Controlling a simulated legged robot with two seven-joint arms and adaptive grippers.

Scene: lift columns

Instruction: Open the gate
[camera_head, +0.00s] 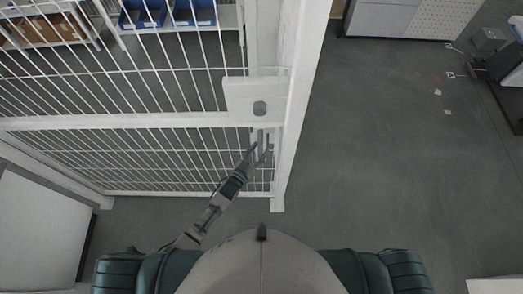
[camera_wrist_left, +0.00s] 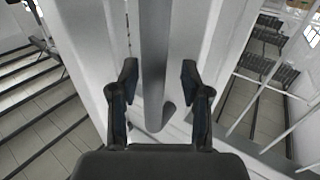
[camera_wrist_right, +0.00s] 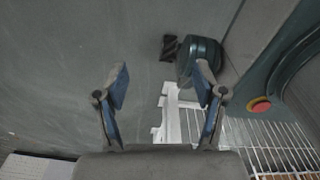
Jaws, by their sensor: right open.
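The white wire gate (camera_head: 150,121) fills the left of the head view and looks shut against a white post (camera_head: 300,90). A white lock plate (camera_head: 243,95) with a dark round knob sits at its right edge. My left gripper (camera_head: 260,150) is just below this plate. In the left wrist view, a grey handle bar (camera_wrist_left: 154,60) runs down between the fingers of my left gripper (camera_wrist_left: 158,82), with gaps on both sides. My left gripper is open around the bar. My right gripper (camera_wrist_right: 161,84) is open and empty in the right wrist view; the head view does not show it.
Shelves with blue bins (camera_head: 143,13) and a brown box (camera_head: 45,29) stand behind the gate. A pale panel (camera_head: 35,235) is at lower left. The grey floor (camera_head: 400,150) to the right is mostly clear, with small scraps and a cabinet (camera_head: 390,18) at the back.

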